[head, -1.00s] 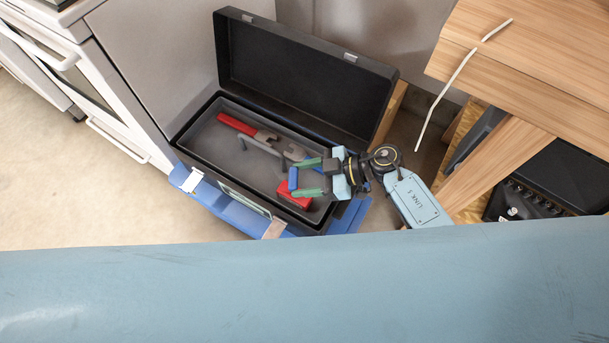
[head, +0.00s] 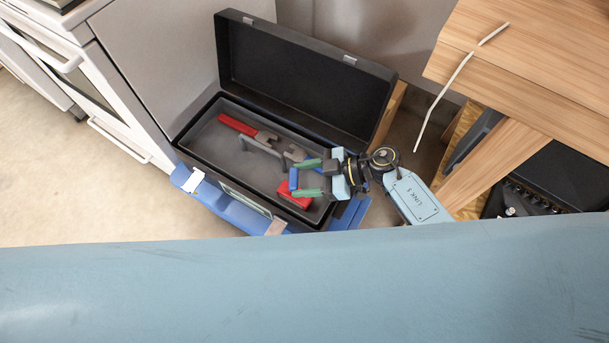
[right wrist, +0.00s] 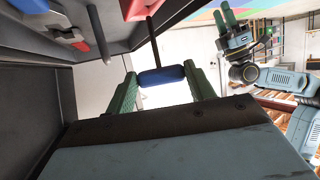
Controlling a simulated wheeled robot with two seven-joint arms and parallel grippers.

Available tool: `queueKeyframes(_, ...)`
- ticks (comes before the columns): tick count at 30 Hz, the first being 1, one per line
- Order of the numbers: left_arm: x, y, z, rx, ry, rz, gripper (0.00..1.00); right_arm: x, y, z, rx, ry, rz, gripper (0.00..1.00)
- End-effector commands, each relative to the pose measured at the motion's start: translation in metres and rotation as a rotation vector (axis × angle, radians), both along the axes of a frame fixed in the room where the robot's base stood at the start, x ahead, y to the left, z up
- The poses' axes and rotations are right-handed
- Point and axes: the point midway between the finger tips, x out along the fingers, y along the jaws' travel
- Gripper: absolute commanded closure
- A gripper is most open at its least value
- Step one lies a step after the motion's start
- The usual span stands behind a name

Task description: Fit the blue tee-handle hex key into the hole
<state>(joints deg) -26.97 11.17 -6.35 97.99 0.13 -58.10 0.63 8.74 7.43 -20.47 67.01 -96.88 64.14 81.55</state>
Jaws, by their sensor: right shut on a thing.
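The blue tee-handle hex key (head: 293,179) is held over the open black toolbox, its handle lengthwise between the green fingers of my right gripper (head: 297,179). The right wrist view shows the blue handle (right wrist: 161,76) between both fingertips, with a thin dark shaft reaching from it to a red block (right wrist: 140,8). The red block (head: 294,196) lies in the toolbox, partly behind the gripper. The shaft's far end meets or overlaps the block; I cannot tell whether it is in a hole. My left gripper (right wrist: 247,24) shows in the right wrist view, fingers apparently apart and empty.
The black toolbox (head: 180,146) has its lid (head: 300,75) raised behind. A red-handled tool (head: 237,124) and grey metal pieces lie inside. A blue surface (head: 229,209) is under the toolbox. A wooden table (head: 530,60) stands at the right, a white cabinet (head: 90,90) at the left.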

Motion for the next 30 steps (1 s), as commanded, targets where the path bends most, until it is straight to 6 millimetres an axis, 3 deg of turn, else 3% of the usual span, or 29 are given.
queueKeyframes(30,0.0,0.0,-0.007,0.0,0.0,0.0,0.64,0.0,0.0,-0.014,0.0,0.0,0.0,0.68)
